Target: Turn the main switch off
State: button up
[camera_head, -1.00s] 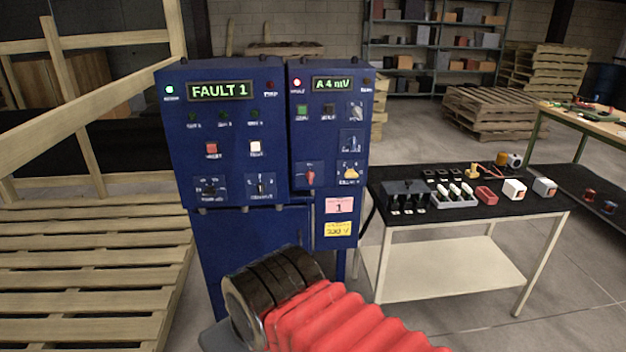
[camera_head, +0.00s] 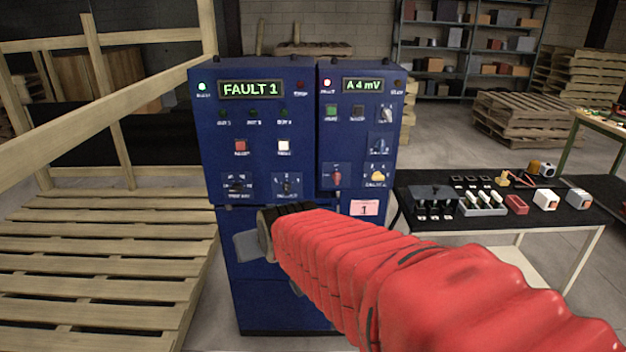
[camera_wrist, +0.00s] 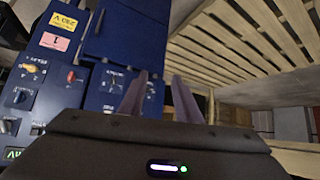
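A red rotary switch (camera_head: 336,177), which looks like the main switch, is on the lower left of the right-hand blue cabinet panel. Its label is too small to read, and its exact setting is unclear. It also shows in the wrist view (camera_wrist: 71,76), left of my fingers. My gripper (camera_wrist: 160,92) is open and empty, its two fingers apart, pointing toward the cabinet in the inverted wrist view. In the head view my red-sleeved arm hides most of the gripper. The left-hand panel (camera_head: 262,125) reads "FAULT 1"; the right-hand one reads "A 4 mV".
Two dark knobs (camera_head: 237,185) sit low on the left-hand panel. A yellow knob (camera_head: 376,174) is right of the red switch. A black-topped table (camera_head: 440,190) with small parts stands right. Wooden pallets (camera_head: 110,265) and a railing are on the left.

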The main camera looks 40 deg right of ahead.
jog(key=w+d+f+m+t+h, duration=0.1)
jog(key=w+d+t+h, duration=0.1)
jog(key=w+d, duration=0.8)
jog(key=m+t+h, duration=0.4)
jog(key=h, duration=0.2)
send_near(337, 179)
jog(key=v, duration=0.5)
jog(key=shift+w+a+r, duration=0.1)
jog(key=shift+w, duration=0.1)
jog(key=shift+w, duration=0.1)
jog(key=shift+x, duration=6.85)
jog(key=shift+d, duration=0.2)
